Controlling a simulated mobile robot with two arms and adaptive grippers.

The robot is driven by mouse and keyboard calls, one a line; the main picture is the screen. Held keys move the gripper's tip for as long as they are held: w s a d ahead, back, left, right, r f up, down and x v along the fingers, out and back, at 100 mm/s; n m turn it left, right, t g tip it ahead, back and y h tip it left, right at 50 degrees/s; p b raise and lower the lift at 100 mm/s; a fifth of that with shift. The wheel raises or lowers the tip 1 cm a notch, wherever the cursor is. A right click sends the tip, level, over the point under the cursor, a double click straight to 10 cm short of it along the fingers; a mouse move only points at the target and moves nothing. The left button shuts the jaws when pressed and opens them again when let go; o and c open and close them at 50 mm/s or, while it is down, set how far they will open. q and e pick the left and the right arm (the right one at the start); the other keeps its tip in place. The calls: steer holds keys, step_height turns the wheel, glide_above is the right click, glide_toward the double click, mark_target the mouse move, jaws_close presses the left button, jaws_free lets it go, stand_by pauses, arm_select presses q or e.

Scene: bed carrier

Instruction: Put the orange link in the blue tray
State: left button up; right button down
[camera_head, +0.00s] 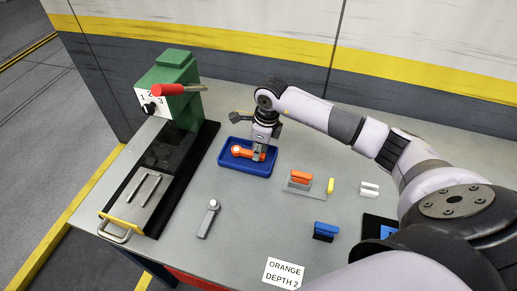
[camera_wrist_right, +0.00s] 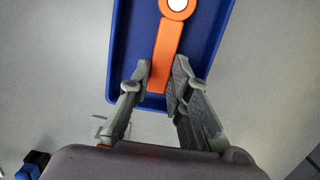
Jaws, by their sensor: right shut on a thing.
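The orange link (camera_head: 241,151) is inside the blue tray (camera_head: 226,161), lying lengthwise across it in the head view. It has a round end with a white centre; in the right wrist view the orange link (camera_wrist_right: 168,38) shows over the floor of the blue tray (camera_wrist_right: 207,35). My right gripper (camera_head: 258,152) is over the tray's right part, its fingers around the link's narrow end. In the right wrist view the right gripper (camera_wrist_right: 157,78) is shut on that end. I cannot tell whether the link touches the tray floor. My left gripper is not in view.
A green press (camera_head: 177,85) with a red-handled lever stands left of the tray. A grey link (camera_head: 209,217), an orange-handled scraper (camera_head: 300,180), a yellow piece (camera_head: 330,186) and a blue brush (camera_head: 325,231) lie on the bench.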

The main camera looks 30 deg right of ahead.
steer(key=shift+r, duration=0.1)
steer(key=c, duration=1.4)
jaws_free()
steer(key=shift+s, duration=0.1)
steer(key=r, duration=0.4)
steer(key=s+r, duration=0.1)
steer(key=r, duration=0.3)
steer(key=d+r, duration=0.1)
steer(key=r, duration=0.2)
steer(key=shift+s+d+r, duration=0.1)
steer(key=shift+s+r, duration=0.05)
steer(key=shift+r, duration=0.25)
